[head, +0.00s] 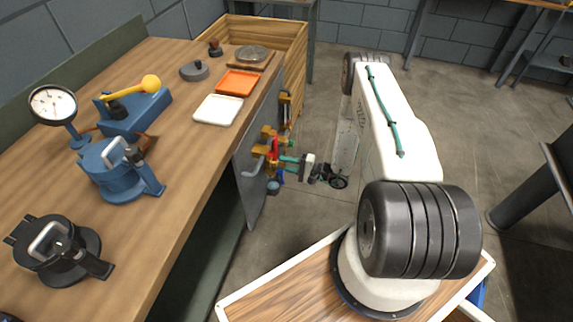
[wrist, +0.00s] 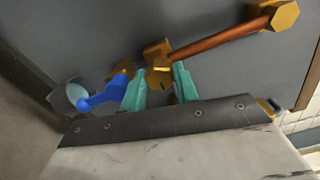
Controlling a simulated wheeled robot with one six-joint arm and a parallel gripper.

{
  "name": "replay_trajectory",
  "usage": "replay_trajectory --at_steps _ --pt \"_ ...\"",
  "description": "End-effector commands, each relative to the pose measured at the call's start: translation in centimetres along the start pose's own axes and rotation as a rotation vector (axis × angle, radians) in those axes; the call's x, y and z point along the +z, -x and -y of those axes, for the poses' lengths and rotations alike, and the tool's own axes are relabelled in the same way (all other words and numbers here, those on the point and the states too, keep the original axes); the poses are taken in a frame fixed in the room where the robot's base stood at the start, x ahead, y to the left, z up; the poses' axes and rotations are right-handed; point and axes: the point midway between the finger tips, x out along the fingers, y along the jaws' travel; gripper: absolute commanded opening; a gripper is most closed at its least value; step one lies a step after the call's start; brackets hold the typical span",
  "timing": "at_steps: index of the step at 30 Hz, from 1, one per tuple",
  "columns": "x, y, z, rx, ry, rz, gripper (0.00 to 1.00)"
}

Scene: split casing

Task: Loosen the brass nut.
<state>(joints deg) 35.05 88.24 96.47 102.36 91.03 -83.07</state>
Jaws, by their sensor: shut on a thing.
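The brass nut (wrist: 159,74) sits at the lower left end of a copper pipe (wrist: 215,40), in front of a grey upright panel (wrist: 85,30). My gripper (wrist: 160,86) has its two teal fingers on either side of the nut and is shut on it. In the head view my gripper (head: 288,163) reaches the brass fittings (head: 268,148) on the panel at the bench's side, and the nut cannot be told apart there. A valve with a blue lever (wrist: 103,97) is close to the left finger. The nut's far side is hidden.
Another brass fitting (wrist: 284,14) ends the pipe at upper right. A grey round cup-like part (wrist: 75,95) lies left of the blue lever. The wooden bench (head: 180,180) carries a dial gauge (head: 54,105), blue casing (head: 120,170) and trays. The floor beyond my arm is open.

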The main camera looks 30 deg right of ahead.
Motion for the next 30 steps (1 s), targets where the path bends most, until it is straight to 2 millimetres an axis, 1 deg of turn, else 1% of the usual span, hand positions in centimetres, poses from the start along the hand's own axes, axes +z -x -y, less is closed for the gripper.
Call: replay_trajectory --at_steps 30 --pt "0.07 0.06 0.0 0.002 0.962 -0.001 0.08"
